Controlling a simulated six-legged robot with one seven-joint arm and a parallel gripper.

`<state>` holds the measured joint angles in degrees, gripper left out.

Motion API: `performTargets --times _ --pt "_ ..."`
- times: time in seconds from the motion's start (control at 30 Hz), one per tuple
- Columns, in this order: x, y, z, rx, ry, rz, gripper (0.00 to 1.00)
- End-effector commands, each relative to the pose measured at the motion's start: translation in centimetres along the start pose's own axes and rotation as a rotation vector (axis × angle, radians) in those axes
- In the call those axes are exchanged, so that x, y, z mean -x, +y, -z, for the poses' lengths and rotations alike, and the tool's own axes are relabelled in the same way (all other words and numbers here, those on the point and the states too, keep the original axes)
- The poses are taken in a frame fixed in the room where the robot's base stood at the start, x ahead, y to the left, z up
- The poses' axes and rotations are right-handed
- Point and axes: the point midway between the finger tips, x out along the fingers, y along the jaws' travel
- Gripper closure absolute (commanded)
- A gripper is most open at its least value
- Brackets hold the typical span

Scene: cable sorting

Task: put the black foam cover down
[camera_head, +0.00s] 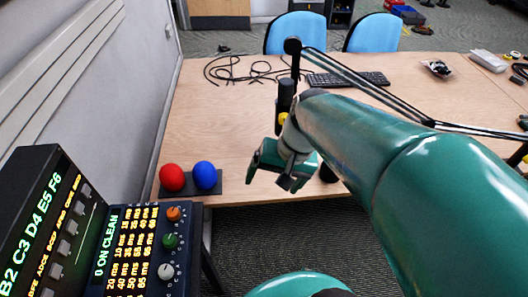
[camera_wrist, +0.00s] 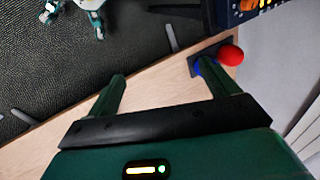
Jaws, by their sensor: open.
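My gripper (camera_head: 283,168) is over the front part of the wooden table, with its fingers apart. The wrist view shows the open fingers (camera_wrist: 163,75) with nothing between them. A small dark rounded object (camera_head: 328,173) shows at the table's front edge, just right of my gripper and partly hidden by my arm. It may be the black foam cover, but I cannot tell for sure. A black cylinder (camera_head: 286,90) hangs below the end of a black boom arm (camera_head: 345,72), behind my gripper. A small yellow part shows just under it.
A red ball (camera_head: 172,177) and a blue ball (camera_head: 205,175) sit on a dark base left of my gripper. A lit control panel (camera_head: 140,245) stands front left. A black cable (camera_head: 235,70) and a keyboard (camera_head: 347,79) lie at the back. The table's left middle is clear.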

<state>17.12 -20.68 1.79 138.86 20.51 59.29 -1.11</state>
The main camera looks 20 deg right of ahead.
Motion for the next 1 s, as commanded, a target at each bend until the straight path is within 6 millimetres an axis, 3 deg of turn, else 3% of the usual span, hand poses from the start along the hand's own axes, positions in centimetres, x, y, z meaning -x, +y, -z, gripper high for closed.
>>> performTargets --times 0.2,0.4,1.0 --pt "4.3 -1.9 -2.2 0.325 0.245 -0.128 0.14" --pt "6.6 -2.6 -3.0 0.473 0.38 -0.176 0.14" --pt "6.8 -2.6 -3.0 0.487 0.394 -0.183 0.14"
